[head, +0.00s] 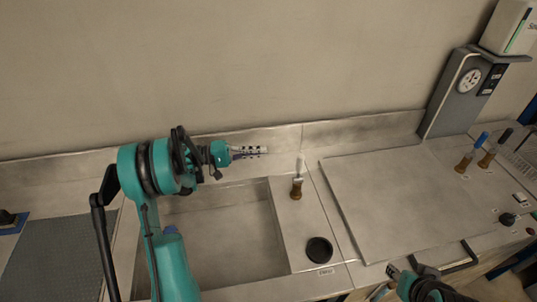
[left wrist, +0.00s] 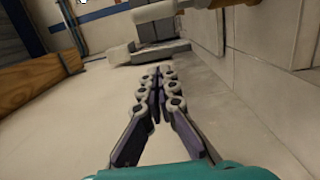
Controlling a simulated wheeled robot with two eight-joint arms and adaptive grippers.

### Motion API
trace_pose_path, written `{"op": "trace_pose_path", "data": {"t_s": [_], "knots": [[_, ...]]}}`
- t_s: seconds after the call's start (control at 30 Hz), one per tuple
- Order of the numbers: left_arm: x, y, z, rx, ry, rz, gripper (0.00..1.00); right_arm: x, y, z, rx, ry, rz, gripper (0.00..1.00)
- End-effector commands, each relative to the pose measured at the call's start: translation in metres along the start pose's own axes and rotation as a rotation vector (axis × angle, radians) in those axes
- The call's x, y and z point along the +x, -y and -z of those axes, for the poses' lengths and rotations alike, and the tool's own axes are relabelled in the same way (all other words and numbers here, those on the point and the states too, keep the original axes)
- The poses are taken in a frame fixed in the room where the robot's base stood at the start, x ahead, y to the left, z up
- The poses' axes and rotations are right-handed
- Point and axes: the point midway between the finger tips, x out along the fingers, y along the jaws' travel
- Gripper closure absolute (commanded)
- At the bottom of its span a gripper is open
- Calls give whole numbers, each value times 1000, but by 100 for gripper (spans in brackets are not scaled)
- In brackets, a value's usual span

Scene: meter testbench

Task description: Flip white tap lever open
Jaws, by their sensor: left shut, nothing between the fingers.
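The tap with the white lever (head: 299,168) stands on the steel strip right of the sink. Its brass body (head: 296,187) is upright, and the pale lever points upward. My left gripper (head: 265,150) is shut and empty, left of the lever and a little higher in the head view, with a visible gap between them. In the left wrist view the fingers (left wrist: 165,75) come together with nothing between them. A pale, tan-ended part crosses the top of that view; I cannot tell whether it is the tap. My right gripper (head: 392,271) is at the bottom right; its jaw state is unclear.
The sink basin (head: 235,235) lies below my left arm. A round black disc (head: 319,250) sits in front of the tap. Blue-lever (head: 465,160) and black-lever (head: 490,155) taps stand at the right, near a grey gauge stand (head: 453,95). The flat steel panel (head: 390,200) is mostly clear.

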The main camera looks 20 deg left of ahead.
Motion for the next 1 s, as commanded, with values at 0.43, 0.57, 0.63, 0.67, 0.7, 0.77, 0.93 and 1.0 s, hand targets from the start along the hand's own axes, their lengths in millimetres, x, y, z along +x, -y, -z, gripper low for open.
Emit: {"op": "trace_pose_path", "data": {"t_s": [0.43, 0.57, 0.63, 0.67, 0.7, 0.77, 0.93, 1.0], "knots": [[87, 2, -8, 0, 2, 0, 100, 16, 0, -12, 0, 0, 0, 60], [90, 2, -26, 0, 1, 1, 100, 20, 0, -14, 0, 0, 0, 60], [92, 1, -32, 0, 0, 1, 100, 21, 0, -15, 0, 0, 0, 60], [92, 1, -34, 0, 0, 1, 100, 21, 0, -15, 0, 0, 0, 60], [93, 1, -36, 0, 0, 1, 100, 21, 0, -15, 0, 0, 0, 60], [93, 1, -38, 0, 0, 1, 100, 22, 0, -15, 0, 0, 0, 60], [93, 0, -40, 0, 0, 0, 100, 21, 0, -15, 0, 0, 0, 60], [93, 0, -39, 0, 0, 0, 100, 21, 0, -15, 0, 0, 0, 60]]}}
